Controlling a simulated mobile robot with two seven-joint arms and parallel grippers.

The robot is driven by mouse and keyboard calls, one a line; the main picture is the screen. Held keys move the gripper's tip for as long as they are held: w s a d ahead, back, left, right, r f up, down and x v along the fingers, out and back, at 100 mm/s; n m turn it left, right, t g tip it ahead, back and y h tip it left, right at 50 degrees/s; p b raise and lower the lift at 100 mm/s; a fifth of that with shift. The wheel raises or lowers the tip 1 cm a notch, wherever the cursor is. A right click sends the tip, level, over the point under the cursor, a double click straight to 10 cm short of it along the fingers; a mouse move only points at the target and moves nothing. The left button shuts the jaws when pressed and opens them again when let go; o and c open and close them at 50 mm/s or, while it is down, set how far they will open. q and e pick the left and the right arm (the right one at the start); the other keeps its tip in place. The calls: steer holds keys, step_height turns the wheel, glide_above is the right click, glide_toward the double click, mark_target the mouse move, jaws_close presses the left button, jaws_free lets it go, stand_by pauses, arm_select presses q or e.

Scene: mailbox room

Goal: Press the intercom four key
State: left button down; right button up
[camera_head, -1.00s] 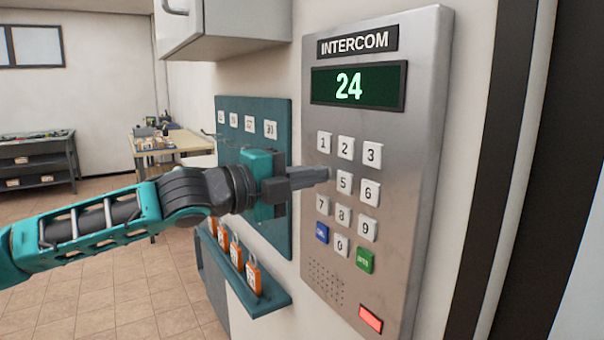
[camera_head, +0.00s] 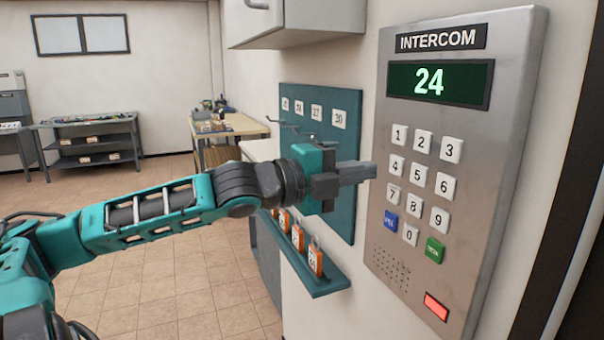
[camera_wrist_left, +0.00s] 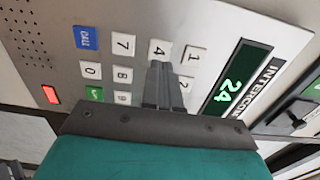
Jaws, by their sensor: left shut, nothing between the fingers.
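The intercom (camera_head: 455,150) is a grey metal panel on the wall at the right in the head view. Its green display (camera_head: 438,82) reads 24. The four key (camera_head: 396,166) is a white square at the left of the second key row, and it is uncovered in the head view. My left gripper (camera_head: 372,171) is shut and empty, with its tips just left of the four key. In the left wrist view the fingertips (camera_wrist_left: 162,68) overlap the lower part of the four key (camera_wrist_left: 160,48). I cannot tell whether they touch it. My right gripper is not in view.
A teal board (camera_head: 318,155) with numbered tags and a ledge with orange padlocks (camera_head: 316,258) lie behind my left arm. A cabinet (camera_head: 295,25) hangs above. A wooden table (camera_head: 228,130) and a dark shelf unit (camera_head: 93,140) stand further back over open tiled floor.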

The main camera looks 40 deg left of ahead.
arm_select(q)
steer(key=p+v, duration=0.2)
steer(key=v, duration=0.7)
steer(key=shift+a, duration=0.15)
stand_by(0.6)
stand_by(0.8)
